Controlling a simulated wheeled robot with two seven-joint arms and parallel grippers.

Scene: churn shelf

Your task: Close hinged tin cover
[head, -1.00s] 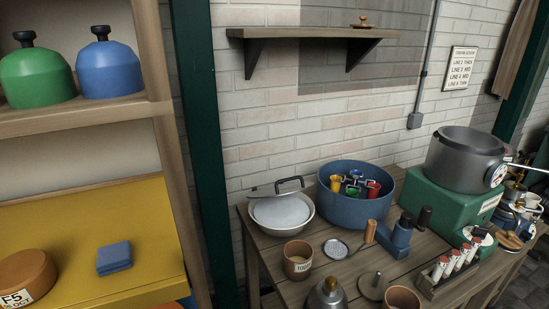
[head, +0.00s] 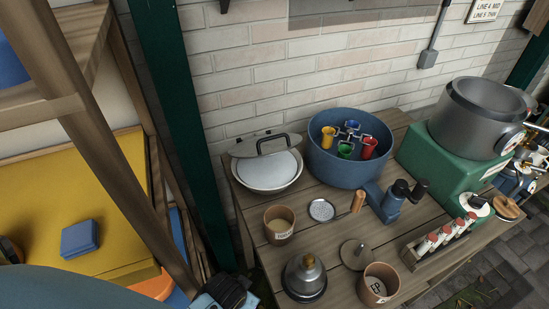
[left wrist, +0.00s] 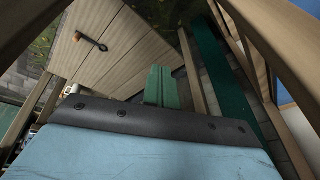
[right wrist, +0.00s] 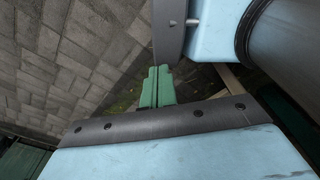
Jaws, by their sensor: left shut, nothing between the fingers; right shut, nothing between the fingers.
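The round pale tin (head: 268,183) stands at the back left of the wooden workbench in the head view. Its grey cover (head: 243,149), with a dark loop handle (head: 272,140), is raised and tilted at the tin's rear, leaving the whitish inside exposed. My left gripper (left wrist: 158,88) shows green fingers shut together and empty in the left wrist view. My right gripper (right wrist: 157,86) also shows green fingers shut and empty in the right wrist view. Neither gripper's fingertips show in the head view, and neither wrist view shows the tin.
A blue tub (head: 335,165) with coloured cups stands close to the tin's right. A labelled cup (head: 279,228), a strainer (head: 321,209) and a domed metal pot (head: 304,281) are in front. A wooden shelf post (head: 100,160) stands left. Bare bench shows between the items.

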